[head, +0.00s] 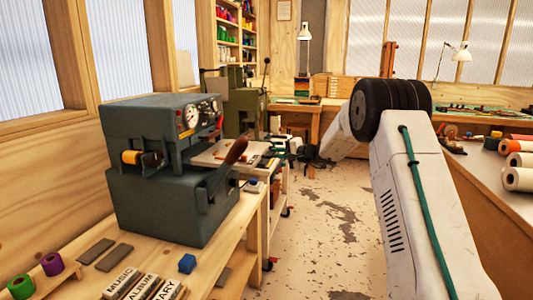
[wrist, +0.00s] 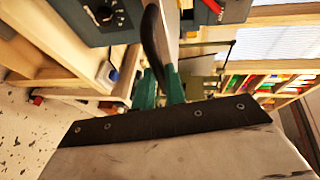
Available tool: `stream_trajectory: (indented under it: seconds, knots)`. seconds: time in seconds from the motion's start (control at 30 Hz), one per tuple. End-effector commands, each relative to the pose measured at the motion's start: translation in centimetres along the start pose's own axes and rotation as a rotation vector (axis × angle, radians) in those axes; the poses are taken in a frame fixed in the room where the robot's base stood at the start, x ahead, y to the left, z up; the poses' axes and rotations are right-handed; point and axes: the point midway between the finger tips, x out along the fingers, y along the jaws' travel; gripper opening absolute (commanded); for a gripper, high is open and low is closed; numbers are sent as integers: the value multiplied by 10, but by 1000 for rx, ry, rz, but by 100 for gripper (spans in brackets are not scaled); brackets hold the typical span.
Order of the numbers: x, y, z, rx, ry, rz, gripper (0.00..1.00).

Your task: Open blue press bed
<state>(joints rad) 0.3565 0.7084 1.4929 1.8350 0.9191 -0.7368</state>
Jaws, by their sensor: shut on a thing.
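The blue-grey press (head: 160,195) stands on the wooden bench at left in the head view, with gauges on its upper front and a brown-handled lever (head: 236,150) at its side. Its pale bed plate (head: 222,153) sticks out to the right from the gap between upper and lower body. My gripper (head: 282,146) is small and dark beyond the lever, near the bed's outer end. In the wrist view my gripper's green fingers (wrist: 162,90) are shut on a dark curved handle (wrist: 153,40) by the bed. The exact contact is partly hidden.
A green-grey press (head: 243,108) stands behind. Metal blocks, lettered blocks (head: 135,287) and foil rolls (head: 52,264) lie on the near bench. A wheeled cart (head: 278,190) is beside the bench. The right bench (head: 485,180) carries rolls. The floor (head: 325,225) between is clear.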

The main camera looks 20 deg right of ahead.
Motion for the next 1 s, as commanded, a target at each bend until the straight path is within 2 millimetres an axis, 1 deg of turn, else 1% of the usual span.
stream_trajectory:
  seconds: [0.13,0.47,0.5,0.53,0.57,0.87,0.97,1.0]
  knots:
    - [-7,3,-2,1,-3,2,0]
    - [-7,3,-2,1,-3,2,0]
    - [-7,3,-2,1,-3,2,21]
    - [-7,3,-2,1,-3,2,29]
    - [-7,3,-2,1,-3,2,34]
    - [-9,2,-3,0,-1,1,34]
    - [-19,2,-4,1,1,2,34]
    - [-25,2,-4,1,1,2,34]
